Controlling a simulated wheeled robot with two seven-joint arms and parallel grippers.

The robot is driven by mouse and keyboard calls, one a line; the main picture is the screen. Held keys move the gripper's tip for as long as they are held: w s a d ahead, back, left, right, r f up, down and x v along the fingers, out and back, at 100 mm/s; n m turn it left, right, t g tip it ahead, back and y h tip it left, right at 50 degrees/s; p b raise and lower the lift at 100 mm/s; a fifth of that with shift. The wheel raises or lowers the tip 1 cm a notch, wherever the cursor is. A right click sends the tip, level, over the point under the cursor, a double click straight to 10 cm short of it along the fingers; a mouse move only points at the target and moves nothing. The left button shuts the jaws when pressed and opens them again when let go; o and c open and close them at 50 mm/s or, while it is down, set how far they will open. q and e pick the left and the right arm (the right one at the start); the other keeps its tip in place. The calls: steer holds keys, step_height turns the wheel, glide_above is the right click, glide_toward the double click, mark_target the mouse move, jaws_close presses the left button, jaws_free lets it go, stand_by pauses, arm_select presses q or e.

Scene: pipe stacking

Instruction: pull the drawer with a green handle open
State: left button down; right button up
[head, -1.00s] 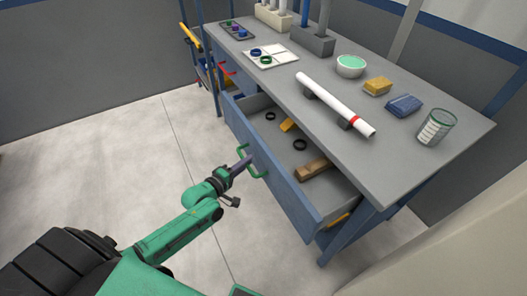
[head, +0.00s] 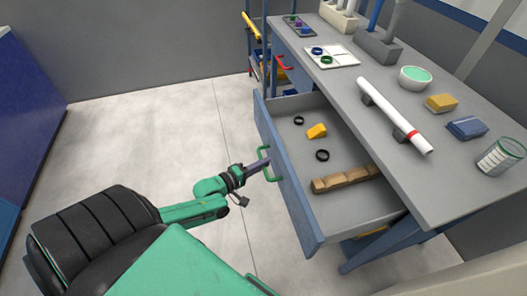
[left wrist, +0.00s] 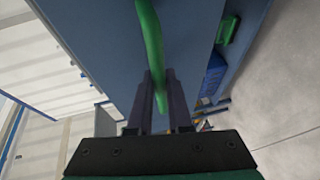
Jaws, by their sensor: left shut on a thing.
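The drawer (head: 304,219) with a green handle (head: 264,163) stands well out from the blue workbench. Its inside shows two black rings, a yellow piece and a wooden block. My left gripper (head: 262,164) is at the drawer front, shut on the green handle. In the left wrist view the green handle (left wrist: 150,40) runs down between the two dark fingers (left wrist: 160,105) of that gripper. My right gripper is not in view.
A red handle (head: 284,63) marks another drawer farther back. The grey benchtop (head: 360,65) holds a white pipe (head: 393,115), a bowl (head: 415,78), two sponge-like blocks and a glass (head: 501,156). The floor (head: 160,140) left of the drawer is clear.

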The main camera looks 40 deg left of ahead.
arm_select(q)
steer(key=c, duration=0.8)
jaws_free()
steer(key=shift+c, duration=0.2)
steer(key=p+v, duration=0.2)
steer(key=v, duration=1.2)
steer(key=shift+s+p, duration=0.25)
steer(key=shift+p, duration=0.05)
steer(key=shift+a, duration=0.1)
